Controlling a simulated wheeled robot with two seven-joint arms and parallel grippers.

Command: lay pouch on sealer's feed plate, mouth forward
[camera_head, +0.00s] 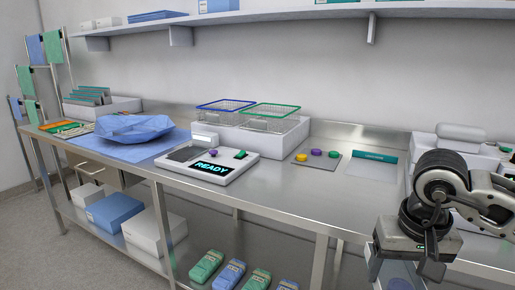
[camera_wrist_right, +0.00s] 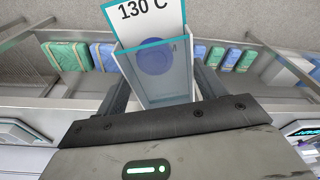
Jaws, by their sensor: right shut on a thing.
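My right gripper (camera_head: 405,262) is at the lower right of the head view, in front of the bench edge. In the right wrist view its jaws (camera_wrist_right: 160,95) are shut on a pale grey pouch (camera_wrist_right: 178,84) with a teal edge and a blue disc. A white card reading "130 C" (camera_wrist_right: 147,22) shows beyond the pouch's teal edge; I cannot tell if it is inside. A white device with a "READY" display (camera_head: 212,168) and a dark plate (camera_head: 185,153) stands on the bench. I cannot tell whether it is the sealer. My left gripper is not in view.
A blue wrapped bundle (camera_head: 135,127) lies left of the device. Wire baskets (camera_head: 272,115) stand behind it. A panel with coloured knobs (camera_head: 315,160) and a teal-topped sheet (camera_head: 373,168) lie to the right. White equipment (camera_head: 460,133) is partly behind my arm. Front bench steel (camera_head: 270,200) is clear.

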